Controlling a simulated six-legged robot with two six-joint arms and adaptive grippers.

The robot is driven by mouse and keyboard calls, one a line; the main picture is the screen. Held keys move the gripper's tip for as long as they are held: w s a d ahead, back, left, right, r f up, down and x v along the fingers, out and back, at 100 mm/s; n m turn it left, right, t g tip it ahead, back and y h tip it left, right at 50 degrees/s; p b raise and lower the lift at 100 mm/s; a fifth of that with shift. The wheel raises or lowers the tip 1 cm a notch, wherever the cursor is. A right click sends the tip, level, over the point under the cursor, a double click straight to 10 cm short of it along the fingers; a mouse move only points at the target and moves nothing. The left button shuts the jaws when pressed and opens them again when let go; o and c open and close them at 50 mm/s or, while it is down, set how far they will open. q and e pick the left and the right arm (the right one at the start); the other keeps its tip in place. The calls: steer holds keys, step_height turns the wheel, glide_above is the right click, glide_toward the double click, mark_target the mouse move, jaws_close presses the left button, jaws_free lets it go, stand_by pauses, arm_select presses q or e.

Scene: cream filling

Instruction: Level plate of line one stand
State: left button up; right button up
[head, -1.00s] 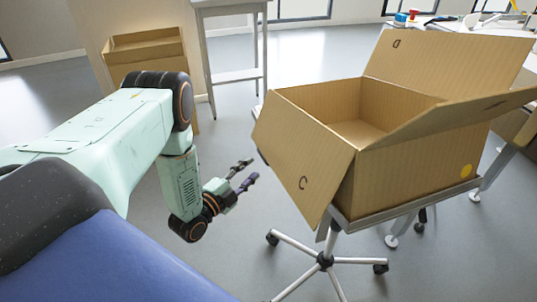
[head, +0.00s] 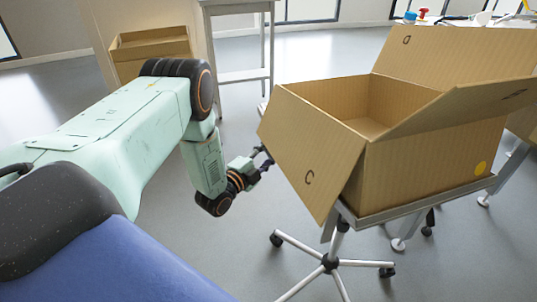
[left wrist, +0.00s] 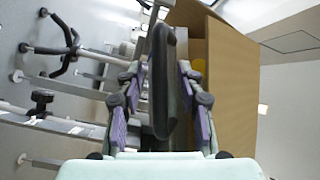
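The stand's grey plate (head: 425,201) carries an open cardboard box (head: 430,155). Its front edge rises toward the right in the head view; I cannot tell how much of that is real tilt. The wheeled base (head: 330,262) stands below. My left gripper (head: 265,159) is at the box's left side, its tips partly hidden by the flap. In the left wrist view, the purple-padded fingers of my left gripper (left wrist: 160,115) are spread on either side of a long dark handle (left wrist: 165,80), with gaps visible. The box also shows there (left wrist: 232,90). My right gripper is out of view.
Another cardboard box (head: 150,48) stands at the back left beside a tall grey table (head: 238,75). A workbench with small items (head: 422,14) is at the back right. The floor left of the stand is clear.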

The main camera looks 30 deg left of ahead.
arm_select(q)
steer(key=shift+c, duration=0.2)
jaws_close()
stand_by(0.6)
